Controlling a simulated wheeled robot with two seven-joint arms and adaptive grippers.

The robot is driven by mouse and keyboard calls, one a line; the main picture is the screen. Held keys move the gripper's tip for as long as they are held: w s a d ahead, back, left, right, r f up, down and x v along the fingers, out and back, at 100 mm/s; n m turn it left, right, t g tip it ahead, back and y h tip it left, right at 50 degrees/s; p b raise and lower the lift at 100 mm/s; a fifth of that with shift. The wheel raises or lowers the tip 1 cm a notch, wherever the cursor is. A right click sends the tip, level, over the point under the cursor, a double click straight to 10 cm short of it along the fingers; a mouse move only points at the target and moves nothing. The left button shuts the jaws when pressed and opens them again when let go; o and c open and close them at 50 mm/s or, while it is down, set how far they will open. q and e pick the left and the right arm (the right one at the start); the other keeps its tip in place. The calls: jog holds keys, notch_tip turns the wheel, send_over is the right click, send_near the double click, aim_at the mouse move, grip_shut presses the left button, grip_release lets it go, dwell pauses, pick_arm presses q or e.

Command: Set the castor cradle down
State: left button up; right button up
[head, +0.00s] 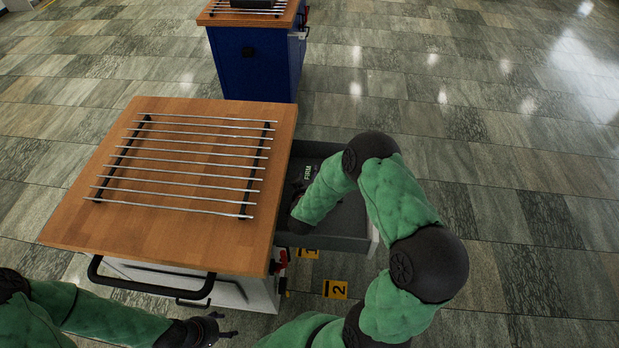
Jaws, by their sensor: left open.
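I cannot make out a castor cradle for certain in the head view. My left gripper (226,327) is open and empty at the bottom, below the near edge of the wooden-topped cabinet. My right arm reaches over the pulled-out grey drawer (352,207) on the cabinet's right side. Its green forearm slopes down and left into the drawer, toward the tabletop's edge. The right gripper's fingers are hidden there, so I cannot see whether they hold anything. A label reading "FIRM" (307,172) shows inside the drawer.
The wooden top (75,225) carries a rack of metal bars (190,150) on black rails. A black handle (150,288) juts from the cabinet's near side. Yellow number tags (336,290) lie by the drawer. A blue cabinet (252,65) stands behind. Floor at right is clear.

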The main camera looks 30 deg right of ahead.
jog(key=shift+s+r, duration=0.1)
jog(key=shift+r, duration=0.1)
jog(key=p+v, duration=0.3)
jog(key=v, duration=0.4)
jog(key=shift+s, duration=0.1)
dwell(0.4)
